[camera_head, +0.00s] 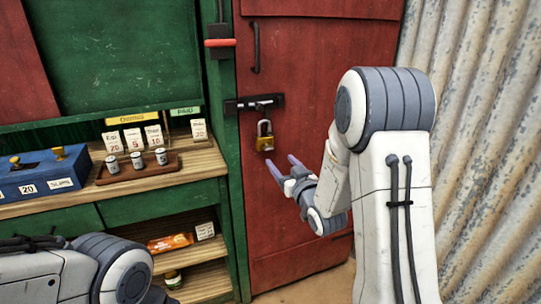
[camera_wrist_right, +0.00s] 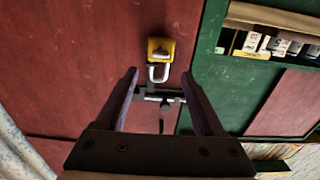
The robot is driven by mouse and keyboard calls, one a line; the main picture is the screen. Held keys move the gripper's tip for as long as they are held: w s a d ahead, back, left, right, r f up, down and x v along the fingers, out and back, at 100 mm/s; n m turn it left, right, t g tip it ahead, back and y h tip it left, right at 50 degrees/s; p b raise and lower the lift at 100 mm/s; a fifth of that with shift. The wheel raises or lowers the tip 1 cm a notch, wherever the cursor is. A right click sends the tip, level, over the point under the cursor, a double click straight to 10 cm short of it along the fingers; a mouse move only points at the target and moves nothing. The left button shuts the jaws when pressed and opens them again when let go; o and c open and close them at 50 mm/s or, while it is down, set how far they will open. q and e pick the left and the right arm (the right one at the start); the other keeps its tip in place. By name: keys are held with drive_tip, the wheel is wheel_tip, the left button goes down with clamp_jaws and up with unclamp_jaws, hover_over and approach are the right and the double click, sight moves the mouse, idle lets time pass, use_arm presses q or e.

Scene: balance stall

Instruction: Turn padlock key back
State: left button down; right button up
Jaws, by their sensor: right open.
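A brass-yellow padlock (camera_head: 265,144) hangs by its grey shackle from a dark hasp (camera_head: 254,104) on the red door. In the right wrist view the padlock (camera_wrist_right: 161,50) appears upside down, with its shackle below the body. I cannot make out a key. My right gripper (camera_head: 282,163) is open and empty, just below and right of the padlock in the head view. In the right wrist view the padlock body shows beyond the two fingertips, between their lines, apart from them. My left gripper is out of view; only part of my left arm shows at the lower left.
The red door (camera_head: 310,80) has a dark handle (camera_head: 256,48). A green post (camera_head: 229,190) stands left of it. The wooden counter (camera_head: 195,170) holds a blue box (camera_head: 40,172) and a tray of small weights (camera_head: 105,177). A corrugated wall (camera_head: 490,150) stands at right.

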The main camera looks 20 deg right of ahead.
sight(270, 149)
drive_tip(key=w, duration=0.8)
drive_tip(key=shift+w+a+p, duration=0.2)
drive_tip(key=shift+w+p, duration=0.15)
drive_tip(key=shift+w, duration=0.05)
clamp_jaws()
